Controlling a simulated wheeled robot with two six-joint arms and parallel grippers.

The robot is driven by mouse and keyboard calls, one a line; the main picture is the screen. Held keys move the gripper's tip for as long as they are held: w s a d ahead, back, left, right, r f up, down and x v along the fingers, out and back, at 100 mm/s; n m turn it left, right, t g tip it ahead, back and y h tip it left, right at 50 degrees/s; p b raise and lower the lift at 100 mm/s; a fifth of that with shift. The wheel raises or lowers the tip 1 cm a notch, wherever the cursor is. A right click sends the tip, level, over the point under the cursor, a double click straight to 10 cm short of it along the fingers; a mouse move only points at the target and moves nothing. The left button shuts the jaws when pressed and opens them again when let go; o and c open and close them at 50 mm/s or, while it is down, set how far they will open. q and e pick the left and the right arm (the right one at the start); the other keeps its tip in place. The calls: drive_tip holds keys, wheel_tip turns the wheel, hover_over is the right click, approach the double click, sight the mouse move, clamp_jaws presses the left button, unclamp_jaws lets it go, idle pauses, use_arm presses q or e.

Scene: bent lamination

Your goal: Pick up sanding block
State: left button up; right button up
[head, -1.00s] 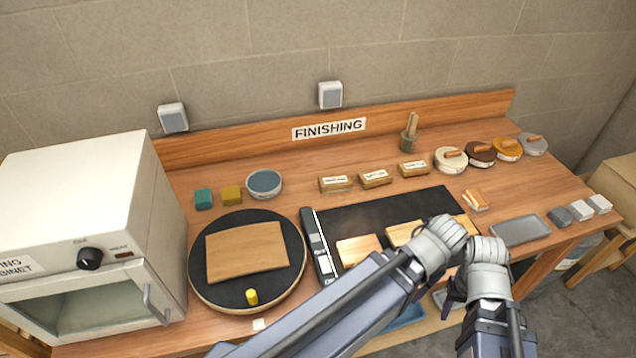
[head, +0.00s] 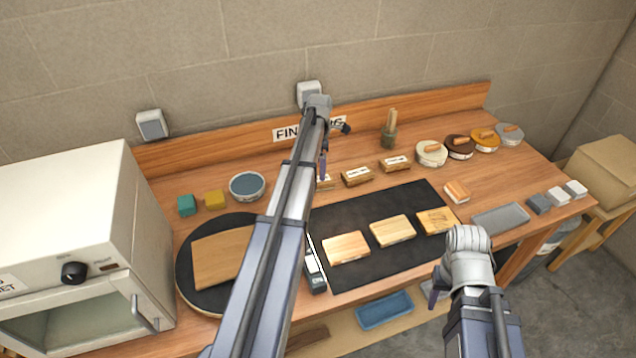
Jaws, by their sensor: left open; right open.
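Three brown blocks with white labels, which look like the sanding blocks, stand in a row behind the black mat. The left block (head: 327,185) is partly hidden by my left arm; the middle block (head: 356,177) and right block (head: 395,165) show fully. The labels are too small to read. My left gripper (head: 322,172) is open, pointing down over the left block; I cannot tell whether it touches it. My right gripper (head: 436,290) is open and empty at the bench's front edge, mostly hidden behind its own wrist.
Three wooden pieces (head: 393,231) lie on the black mat (head: 345,213). A turntable (head: 190,277) carries a board, beside a white cabinet (head: 65,200). A bowl (head: 247,186), a cup (head: 389,138), round discs (head: 431,153), a small block (head: 456,192) and a grey tray (head: 500,218) stand around.

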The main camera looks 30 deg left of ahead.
sight(318, 179)
use_arm(q)
drive_tip(key=shift+a, duration=0.35)
drive_tip(key=shift+w+f+b, duration=0.1)
drive_tip(key=shift+f+b, duration=1.25)
drive_tip(key=shift+f, duration=0.1)
drive_tip(key=f+b, duration=0.5)
drive_tip(key=shift+w, duration=0.2)
drive_tip(key=shift+c, duration=0.4)
drive_tip(key=c, duration=1.2)
